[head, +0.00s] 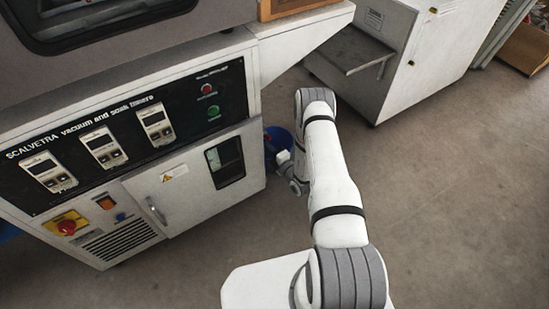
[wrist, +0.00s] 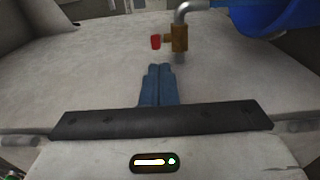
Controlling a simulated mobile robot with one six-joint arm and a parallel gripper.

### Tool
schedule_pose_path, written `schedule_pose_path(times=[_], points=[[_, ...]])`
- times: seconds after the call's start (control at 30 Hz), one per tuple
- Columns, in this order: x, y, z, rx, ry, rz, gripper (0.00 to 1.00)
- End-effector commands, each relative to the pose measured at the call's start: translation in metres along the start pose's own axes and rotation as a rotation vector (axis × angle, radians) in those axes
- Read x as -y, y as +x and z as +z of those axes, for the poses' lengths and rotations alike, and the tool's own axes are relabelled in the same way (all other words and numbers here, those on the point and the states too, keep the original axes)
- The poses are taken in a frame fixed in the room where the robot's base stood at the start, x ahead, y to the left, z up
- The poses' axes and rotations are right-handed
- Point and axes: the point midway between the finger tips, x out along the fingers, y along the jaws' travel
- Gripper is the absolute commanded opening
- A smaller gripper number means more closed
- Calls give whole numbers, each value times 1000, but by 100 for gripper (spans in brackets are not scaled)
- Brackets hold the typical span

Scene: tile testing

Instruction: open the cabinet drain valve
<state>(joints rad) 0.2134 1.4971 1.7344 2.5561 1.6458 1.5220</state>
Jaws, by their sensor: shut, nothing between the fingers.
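The drain valve (wrist: 180,40) is a small brass body on a bent silver pipe in the wrist view. Its red handle (wrist: 156,41) sticks out to the left of the body. My gripper (wrist: 158,67) is shut and empty, its blue fingertips just below the red handle in the picture and apart from it. The pale cabinet panel lies behind them. In the head view the white cabinet (head: 190,185) stands at left, and my arm reaches down beside its right side. The valve is hidden there, and the fingers cannot be made out.
A blue bucket (head: 282,136) stands on the floor by the cabinet's right side, partly behind my arm; it also shows in the wrist view (wrist: 265,15), close to the valve. A white machine with a grey shelf (head: 352,52) stands farther back. The floor at right is clear.

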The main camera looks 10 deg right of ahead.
Motion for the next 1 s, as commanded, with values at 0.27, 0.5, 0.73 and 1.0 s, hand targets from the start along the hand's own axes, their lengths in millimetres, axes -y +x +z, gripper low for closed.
schedule_pose_path(times=[0.27,0.5,0.73,1.0], points=[[0,23,1,1,-1,0,0],[0,24,1,1,-1,0,0],[0,23,1,-12,0,-1,0],[0,24,4,-95,-1,0,0]])
